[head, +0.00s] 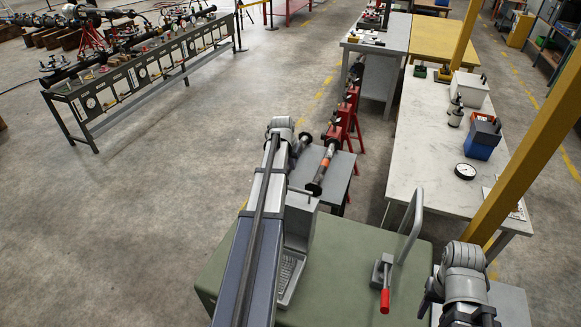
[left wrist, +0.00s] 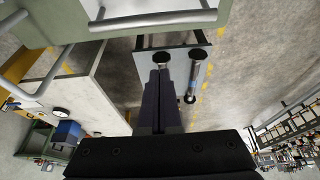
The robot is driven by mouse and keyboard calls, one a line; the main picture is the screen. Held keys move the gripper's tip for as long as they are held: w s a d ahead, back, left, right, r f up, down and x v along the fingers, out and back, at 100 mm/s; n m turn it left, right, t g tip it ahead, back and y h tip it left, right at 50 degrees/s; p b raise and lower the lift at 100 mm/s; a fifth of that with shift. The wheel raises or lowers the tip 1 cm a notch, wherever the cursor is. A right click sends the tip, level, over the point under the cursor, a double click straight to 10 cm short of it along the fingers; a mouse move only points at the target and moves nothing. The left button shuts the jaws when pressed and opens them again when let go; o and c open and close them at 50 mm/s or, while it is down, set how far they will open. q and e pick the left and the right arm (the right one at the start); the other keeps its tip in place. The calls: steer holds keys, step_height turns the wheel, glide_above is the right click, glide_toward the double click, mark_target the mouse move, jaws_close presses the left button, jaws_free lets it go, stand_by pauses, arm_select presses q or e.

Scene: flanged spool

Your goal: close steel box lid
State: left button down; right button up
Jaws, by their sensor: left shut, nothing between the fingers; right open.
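The steel box stands on a green bench (head: 340,250) in the head view. Its open inside shows as a grey textured floor (head: 289,278), partly covered by my left arm. A grey panel that looks like its raised lid (head: 300,218) stands at the far side. My left gripper (left wrist: 158,75) is shut and empty in the left wrist view; my arm hides it in the head view. A bar handle (left wrist: 150,18) on a pale panel crosses the top of the left wrist view, apart from the fingers. My right arm shows at the lower right, its gripper out of sight.
A red-handled toggle clamp (head: 384,284) and a bent grey rail (head: 412,225) stand right of the box. Beyond, a grey table (head: 338,178) holds flanged spools (head: 322,168). A yellow post (head: 520,130) rises at right. Open floor (head: 130,220) lies left.

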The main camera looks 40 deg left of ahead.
arm_select(q)
steer(key=b, duration=0.6)
glide_above(290, 194)
steer(key=w+a, duration=0.2)
steer(key=w, duration=0.2)
step_height(290, 194, down, 7)
steer(key=s, duration=0.1)
steer(key=s+d, duration=0.2)
steer(key=s, duration=0.1)
steer(key=shift+r, duration=0.3)
steer(key=shift+a, duration=0.1)
steer(key=shift+w+f, duration=0.1)
